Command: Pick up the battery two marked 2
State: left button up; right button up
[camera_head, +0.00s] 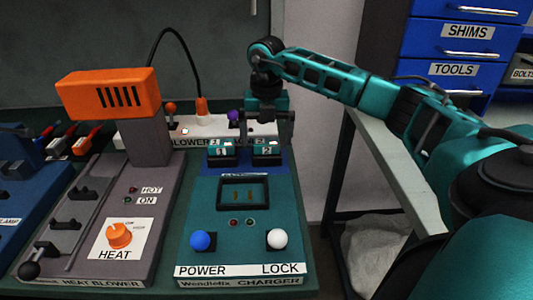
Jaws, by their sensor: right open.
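The battery marked 2 (267,151) is a small teal and dark block with a white label, at the back right of the teal charger (200,225). The battery marked 1 (221,153) stands just left of it. My right gripper (267,135) points down over battery two, its jaws open, one finger to each side. I cannot tell whether the fingers touch the battery. My left gripper is not in view.
The heat blower (150,180), with its orange head, stands left of the charger. A white powered strip (205,128) with an orange plug and black cable lies behind the batteries. The charger's front has a blue knob (200,241) and a white knob (277,239).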

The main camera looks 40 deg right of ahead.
aim_at(267, 141)
notch_tip(267, 141, down, 4)
jog(key=shift+w+d+r+b, duration=0.1)
jog(key=shift+w+d+b, duration=0.05)
jog(key=shift+b, duration=0.2)
jog(key=shift+f, duration=0.5)
jog(key=shift+c, duration=0.2)
jog(key=c, duration=1.2)
jog(key=shift+o, duration=0.2)
jog(key=shift+r, duration=0.15)
